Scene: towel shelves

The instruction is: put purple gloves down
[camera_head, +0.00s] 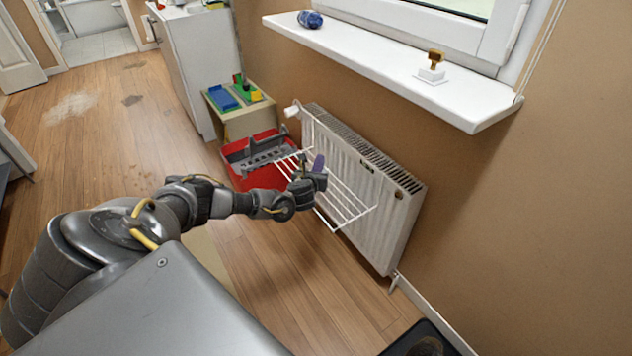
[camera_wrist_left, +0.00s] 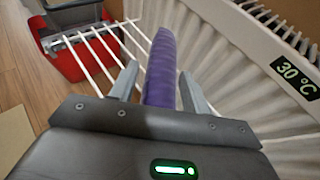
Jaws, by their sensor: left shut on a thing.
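The purple gloves (camera_wrist_left: 160,68) show as one purple shape between the fingers of my left gripper in the left wrist view. In the head view a small bit of the purple gloves (camera_head: 318,163) shows at the fingertips. My left gripper (camera_head: 308,172) is shut on them, in front of the radiator (camera_head: 385,212). A white wire drying rack (camera_head: 348,207) is at the radiator's front, and the gripper is over it in the picture. I cannot tell whether the gloves touch the rack. My right gripper is not in view.
A red bin (camera_head: 262,178) with a grey caddy stands on the floor left of the rack. A small cabinet (camera_head: 240,125) with blue, green and yellow items is behind it. A white windowsill (camera_head: 400,65) juts out above the radiator. The wooden floor (camera_head: 130,130) at left is mostly clear.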

